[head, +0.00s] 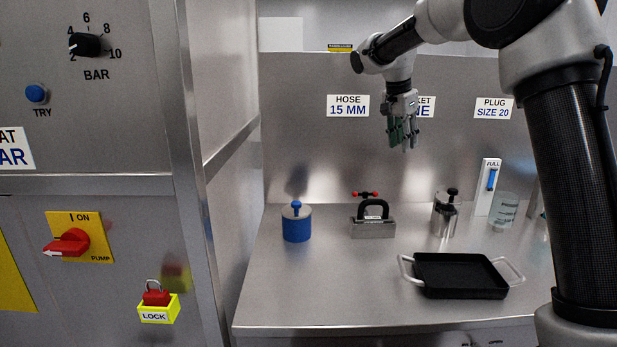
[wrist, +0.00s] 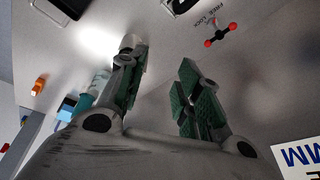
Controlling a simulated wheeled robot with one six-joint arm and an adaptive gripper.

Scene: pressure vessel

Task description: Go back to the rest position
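My gripper (head: 403,142) hangs fingers-down in front of the back panel, well above the steel bench (head: 330,290). In the wrist view my gripper (wrist: 158,75) shows its two green-padded fingers spread apart, with nothing between them. It is clear of everything on the bench. My arm reaches in from the right side of the head view, partly covering the middle sign on the panel.
On the bench stand a blue canister (head: 296,224), a clamp fixture (head: 373,222) with a red-ended handle, a steel pot (head: 445,218), a clear beaker (head: 504,212) and a black tray (head: 461,276). A control cabinet (head: 110,190) fills the left. The bench's front left is clear.

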